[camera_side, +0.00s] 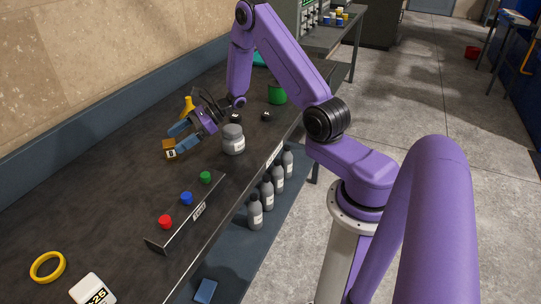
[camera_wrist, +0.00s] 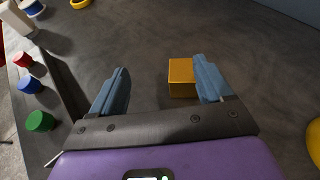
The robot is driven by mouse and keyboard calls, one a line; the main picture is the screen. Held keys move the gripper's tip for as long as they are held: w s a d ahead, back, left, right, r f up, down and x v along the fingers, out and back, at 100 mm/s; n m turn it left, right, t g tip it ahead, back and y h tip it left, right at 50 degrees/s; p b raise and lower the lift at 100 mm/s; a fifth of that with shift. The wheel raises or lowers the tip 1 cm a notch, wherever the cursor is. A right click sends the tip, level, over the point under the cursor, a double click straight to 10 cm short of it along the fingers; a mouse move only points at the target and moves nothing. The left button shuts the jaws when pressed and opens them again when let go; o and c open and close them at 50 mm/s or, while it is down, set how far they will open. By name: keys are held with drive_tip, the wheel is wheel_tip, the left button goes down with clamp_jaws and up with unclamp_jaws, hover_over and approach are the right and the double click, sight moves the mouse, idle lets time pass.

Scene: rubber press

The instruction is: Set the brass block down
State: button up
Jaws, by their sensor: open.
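The brass block (camera_side: 169,152) is a small golden cube with a dark mark on one face in the side view. It appears to rest on the dark bench top, just beyond my fingertips. My gripper (camera_side: 179,137) has blue fingers and is low over the bench. In the wrist view my gripper (camera_wrist: 160,76) is open, with a wide gap between the fingers. There the brass block (camera_wrist: 181,77) lies toward the right finger, close to its inner side; whether they touch I cannot tell. The left finger is well apart from it.
A grey jar (camera_side: 233,140) stands close to the right of my gripper, and a yellow flask (camera_side: 188,107) stands behind it. A panel (camera_side: 200,212) with red, blue and green buttons lies nearer the front edge. A yellow ring (camera_side: 48,267) lies front left. The bench's left middle is clear.

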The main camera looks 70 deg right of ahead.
drive_tip(key=s+a+r+n+g+h, duration=0.1)
drive_tip(key=s+a+r+n+g, duration=0.4)
drive_tip(key=s+a+n, duration=0.4)
drive_tip(key=s+a+r+n+g+h, duration=0.1)
drive_tip(key=s+a+r+n+g, duration=0.1)
drive_tip(key=s+a+n+g, duration=0.75)
drive_tip(key=s+d+r+n+t+h, duration=0.2)
drive_tip(key=s+d+n+t+h, duration=0.1)
drive_tip(key=s+n, duration=0.6)
drive_tip(key=s+d+r+n+t+h, duration=0.2)
drive_tip(key=s+d+n+h, duration=0.3)
drive_tip(key=s+n, duration=0.4)
drive_tip(key=shift+s+d+n+t, duration=0.2)
drive_tip(key=shift+d+n+t, duration=0.05)
drive_tip(key=shift+n+t, duration=0.45)
